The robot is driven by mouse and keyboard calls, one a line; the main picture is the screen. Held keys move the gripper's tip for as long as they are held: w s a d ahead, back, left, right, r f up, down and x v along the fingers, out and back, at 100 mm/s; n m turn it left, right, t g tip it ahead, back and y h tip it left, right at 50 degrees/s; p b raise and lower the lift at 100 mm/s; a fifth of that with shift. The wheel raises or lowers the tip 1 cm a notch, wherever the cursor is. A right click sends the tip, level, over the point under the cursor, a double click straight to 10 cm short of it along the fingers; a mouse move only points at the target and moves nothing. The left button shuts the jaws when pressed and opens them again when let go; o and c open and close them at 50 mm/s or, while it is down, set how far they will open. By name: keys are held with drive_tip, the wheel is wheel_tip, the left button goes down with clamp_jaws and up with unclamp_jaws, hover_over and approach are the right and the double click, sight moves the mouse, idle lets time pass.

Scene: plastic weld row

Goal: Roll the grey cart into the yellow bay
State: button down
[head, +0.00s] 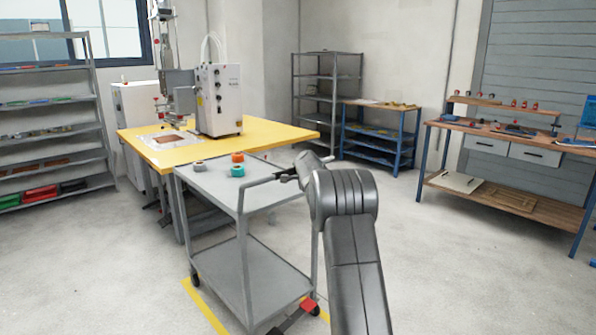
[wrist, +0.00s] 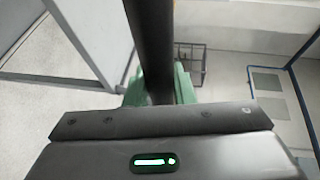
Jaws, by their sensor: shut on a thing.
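The grey cart (head: 247,262) stands upright beside the yellow-topped table, with two shelves and small dark wheels. My gripper (head: 288,175) is shut on the cart's handle (head: 262,181) at its right side. In the wrist view the dark handle bar (wrist: 150,45) runs between the green finger pads (wrist: 160,87). Yellow floor tape of the bay shows to the left of the cart (head: 204,305) and a short piece to its right (head: 324,316). The cart hides much of the marking, so I cannot tell whether every wheel is inside.
A grey roll (head: 198,166), an orange roll (head: 237,157) and a teal roll (head: 238,171) lie on the cart top. The yellow table (head: 270,134) bears a white machine (head: 219,100). A wooden workbench (head: 510,140) stands right. Open floor (head: 440,270) lies between.

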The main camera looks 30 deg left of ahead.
drive_tip(key=c, duration=1.2)
unclamp_jaws()
drive_tip(key=shift+c, duration=0.2)
drive_tip(key=b+v, duration=0.4)
drive_tip(key=v, duration=1)
drive_tip(key=shift+b, duration=0.4)
drive_tip(key=shift+a, duration=0.1)
drive_tip(key=shift+w, duration=0.15)
drive_tip(key=shift+p+x, duration=2.45)
drive_tip(key=shift+x, duration=4.4)
